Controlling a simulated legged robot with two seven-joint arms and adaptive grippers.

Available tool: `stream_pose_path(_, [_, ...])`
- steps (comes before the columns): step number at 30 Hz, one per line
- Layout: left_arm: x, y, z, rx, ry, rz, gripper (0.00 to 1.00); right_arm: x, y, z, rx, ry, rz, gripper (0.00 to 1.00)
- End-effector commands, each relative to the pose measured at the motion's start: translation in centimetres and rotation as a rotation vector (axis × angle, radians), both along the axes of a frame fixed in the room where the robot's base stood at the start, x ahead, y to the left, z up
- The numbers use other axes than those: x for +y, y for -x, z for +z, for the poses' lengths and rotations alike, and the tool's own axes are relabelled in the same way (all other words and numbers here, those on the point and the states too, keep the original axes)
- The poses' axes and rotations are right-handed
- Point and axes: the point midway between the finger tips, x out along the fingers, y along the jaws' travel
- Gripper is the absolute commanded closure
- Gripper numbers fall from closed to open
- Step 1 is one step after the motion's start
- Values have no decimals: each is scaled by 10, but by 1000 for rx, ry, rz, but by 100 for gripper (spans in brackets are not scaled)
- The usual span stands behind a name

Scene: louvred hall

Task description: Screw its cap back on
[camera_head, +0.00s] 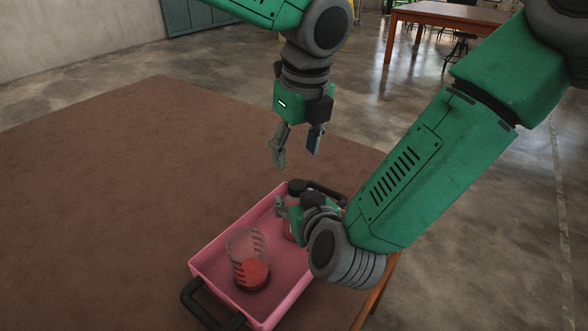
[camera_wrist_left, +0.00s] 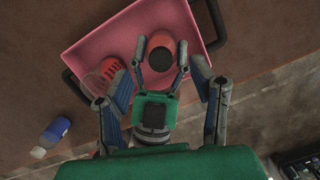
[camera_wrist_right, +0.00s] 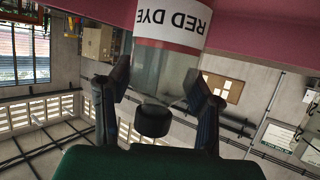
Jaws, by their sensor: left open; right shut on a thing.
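The red dye bottle (camera_wrist_right: 170,30) stands in the pink tray, with its "RED DYE" label upside down in the right wrist view. Its black cap (camera_wrist_right: 153,120) sits at the mouth; I cannot tell how tightly. The cap also shows in the head view (camera_head: 297,187) and from above in the left wrist view (camera_wrist_left: 160,59). My right gripper (camera_wrist_left: 160,72) is shut on the bottle, with a finger on each side. My left gripper (camera_head: 294,158) is open and empty above the cap, pointing down. My right arm hides most of the bottle in the head view.
The pink tray (camera_head: 222,243) has black handles and stands on a brown table (camera_head: 120,190) near its edge. A clear beaker (camera_head: 245,245) with red contents stands in the tray. A blue and white bottle (camera_wrist_left: 52,133) is outside the tray. The table's left side is clear.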

Motion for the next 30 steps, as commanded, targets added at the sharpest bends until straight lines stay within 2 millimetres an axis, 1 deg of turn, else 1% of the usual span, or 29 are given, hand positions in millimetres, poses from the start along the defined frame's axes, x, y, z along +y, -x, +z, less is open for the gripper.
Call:
stream_pose_path(1, [-1,0,12,-3,1,1,49,-1,0,-1,2,1,-1,100])
stream_pose_path(3, [-2,2,24,-3,2,-1,49,-1,0,-1,2,1,-1,100])
stream_pose_path(6, [-4,4,38,-2,1,0,49,-1,0,-1,2,1,-1,100])
stream_pose_path(9, [-4,5,47,0,1,0,49,-1,0,-1,2,1,-1,100])
stream_pose_path(13, [-5,6,51,1,0,-1,49,-1,0,-1,1,1,-1,100])
stream_pose_path(20, [-5,6,51,1,0,-1,49,-1,0,-1,1,1,-1,100])
stream_pose_path(21, [-5,6,51,1,0,-1,49,-1,0,0,1,1,-1,41])
stream_pose_path(22, [-5,6,51,1,0,-1,49,0,0,0,1,1,-1,30])
stream_pose_path(30, [-5,6,51,1,0,-1,49,0,0,0,0,0,-1,30])
